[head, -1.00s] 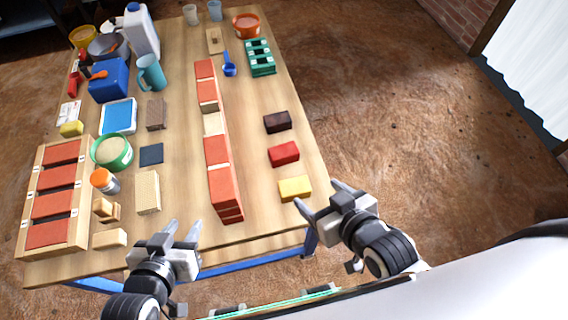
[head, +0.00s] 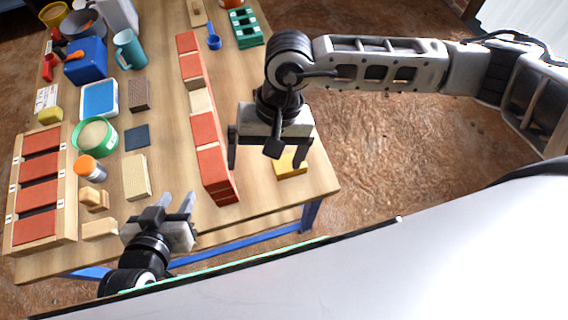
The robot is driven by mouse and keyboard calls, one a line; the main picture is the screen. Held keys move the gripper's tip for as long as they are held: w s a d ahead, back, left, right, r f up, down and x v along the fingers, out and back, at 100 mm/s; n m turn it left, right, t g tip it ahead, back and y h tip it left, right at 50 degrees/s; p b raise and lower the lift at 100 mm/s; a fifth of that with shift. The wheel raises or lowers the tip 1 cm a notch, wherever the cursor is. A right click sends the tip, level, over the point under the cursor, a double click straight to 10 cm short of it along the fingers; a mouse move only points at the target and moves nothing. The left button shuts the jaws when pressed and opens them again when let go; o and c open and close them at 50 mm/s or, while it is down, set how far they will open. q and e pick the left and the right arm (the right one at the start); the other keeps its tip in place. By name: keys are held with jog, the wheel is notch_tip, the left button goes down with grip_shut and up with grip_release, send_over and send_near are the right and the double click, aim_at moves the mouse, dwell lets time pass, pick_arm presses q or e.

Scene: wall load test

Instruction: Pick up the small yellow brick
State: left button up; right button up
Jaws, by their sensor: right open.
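The small yellow brick (head: 291,170) lies on the table near its right front edge, partly hidden by my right gripper. My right gripper (head: 265,166) points down above the table with its two fingers spread wide. One finger is by the row of red bricks and the other overlaps the yellow brick in the picture. I cannot tell whether it touches the brick. My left gripper (head: 178,198) is open and empty at the table's front edge, well left of the yellow brick.
A long row of red bricks (head: 211,150) stands left of my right gripper. A tan block (head: 136,176), a wooden tray of red bricks (head: 71,198) and a green tub (head: 114,133) are further left.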

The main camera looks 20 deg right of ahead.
jog(key=w+d+n+t+h, duration=0.2)
jog(key=w+d+h, duration=0.1)
jog(key=w+d, duration=0.25)
send_over(289, 161)
jog(key=f, duration=1)
jog(key=shift+s+a, duration=0.1)
jog(key=shift+s, duration=0.2)
jog(key=shift+w+f, duration=0.2)
jog(key=shift+f, duration=2.75)
jog(key=c, duration=1.2)
jog(key=shift+c, duration=0.3)
jog(key=shift+r, duration=0.1)
